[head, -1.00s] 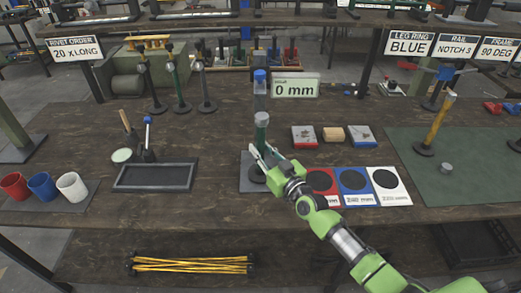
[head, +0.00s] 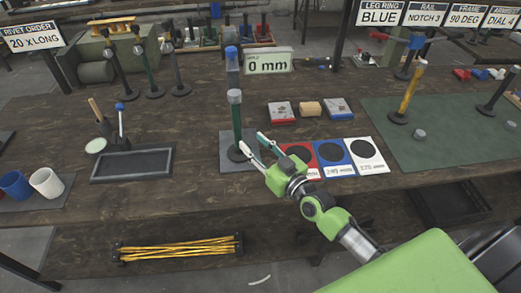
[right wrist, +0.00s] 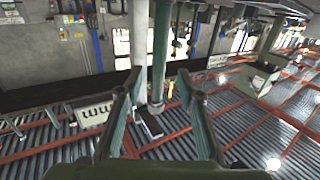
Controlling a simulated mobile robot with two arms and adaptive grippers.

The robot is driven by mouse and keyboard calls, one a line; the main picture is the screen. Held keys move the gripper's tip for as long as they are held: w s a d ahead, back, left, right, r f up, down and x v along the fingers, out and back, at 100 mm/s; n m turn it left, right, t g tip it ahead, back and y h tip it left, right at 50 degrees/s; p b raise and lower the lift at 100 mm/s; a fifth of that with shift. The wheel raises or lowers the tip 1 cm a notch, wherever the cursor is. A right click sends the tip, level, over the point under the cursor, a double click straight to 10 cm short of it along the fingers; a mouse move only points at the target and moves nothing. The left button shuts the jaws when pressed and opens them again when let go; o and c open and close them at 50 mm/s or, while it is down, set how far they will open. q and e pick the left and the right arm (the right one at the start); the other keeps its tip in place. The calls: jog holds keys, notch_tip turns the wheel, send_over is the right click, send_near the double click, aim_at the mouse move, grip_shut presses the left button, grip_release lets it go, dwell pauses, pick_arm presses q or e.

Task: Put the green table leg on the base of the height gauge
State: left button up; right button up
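The green table leg (head: 237,122) stands upright with a grey cap on top and a dark round foot. Its foot is on the grey base plate (head: 228,164) of the height gauge, in front of the gauge's column with a blue top (head: 232,68). The gauge display (head: 265,60) reads 0 mm. My right gripper (head: 252,145) is open and empty, low and just to the right of the leg. In the right wrist view its fingers (right wrist: 162,92) are spread, with the green leg (right wrist: 161,45) beyond them. My left gripper is out of view.
Red, blue and white cards (head: 332,156) with dark circles lie right of the base plate. A black tray (head: 132,166) and cups (head: 46,182) are to the left. A yellow leg (head: 411,90) stands on the green mat (head: 450,145) at right.

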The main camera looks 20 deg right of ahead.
jog(key=shift+v, duration=1.4)
